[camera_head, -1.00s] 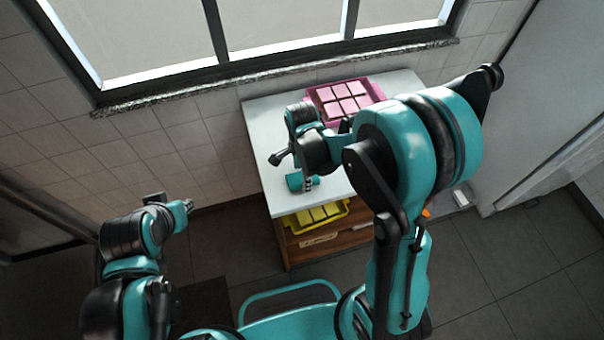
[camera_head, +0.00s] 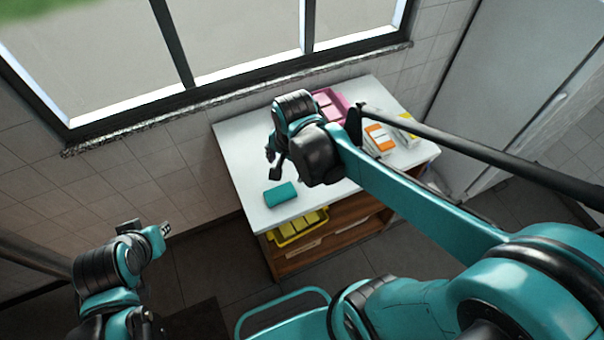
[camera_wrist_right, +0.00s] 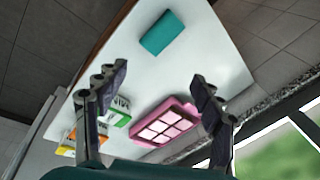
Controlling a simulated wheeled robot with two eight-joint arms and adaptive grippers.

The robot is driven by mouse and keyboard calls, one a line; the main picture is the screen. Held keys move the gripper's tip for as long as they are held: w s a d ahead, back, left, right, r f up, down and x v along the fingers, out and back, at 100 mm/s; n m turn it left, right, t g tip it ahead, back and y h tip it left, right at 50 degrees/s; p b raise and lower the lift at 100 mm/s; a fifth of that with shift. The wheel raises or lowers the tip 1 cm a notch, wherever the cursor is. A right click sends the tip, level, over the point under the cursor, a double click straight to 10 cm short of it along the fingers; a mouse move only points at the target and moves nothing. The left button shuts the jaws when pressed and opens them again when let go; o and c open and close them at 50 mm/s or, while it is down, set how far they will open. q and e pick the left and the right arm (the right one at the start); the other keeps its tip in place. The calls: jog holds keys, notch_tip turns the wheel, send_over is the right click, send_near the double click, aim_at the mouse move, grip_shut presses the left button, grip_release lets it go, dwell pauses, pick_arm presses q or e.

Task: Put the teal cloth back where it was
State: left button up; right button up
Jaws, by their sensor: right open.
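The teal cloth (camera_head: 280,194) is a small folded block lying flat on the white counter top, near its front left edge. It also shows in the right wrist view (camera_wrist_right: 162,33), apart from my fingers. My right gripper (camera_head: 274,163) is open and empty above the counter, behind and a little above the cloth. Its two fingers show spread in the right wrist view (camera_wrist_right: 157,100). My left gripper (camera_head: 148,235) hangs off to the left of the counter, away from the cloth; its jaw state is not clear.
A pink tray (camera_wrist_right: 138,141) with pink blocks stands at the back of the counter (camera_head: 235,150), partly behind my right arm. Orange-and-white (camera_head: 379,136) and yellow-and-white packets stand at the right. A yellow tray (camera_head: 285,238) sits on the shelf below. A window and tiled wall are behind.

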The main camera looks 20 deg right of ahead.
jog(key=s+d+r+n+t, duration=0.2)
jog(key=s+n, duration=0.4)
jog(key=n, duration=0.5)
jog(key=r+t, duration=0.1)
jog(key=t, duration=0.1)
jog(key=shift+s+d+t, duration=0.3)
jog(key=shift+s+d, duration=0.1)
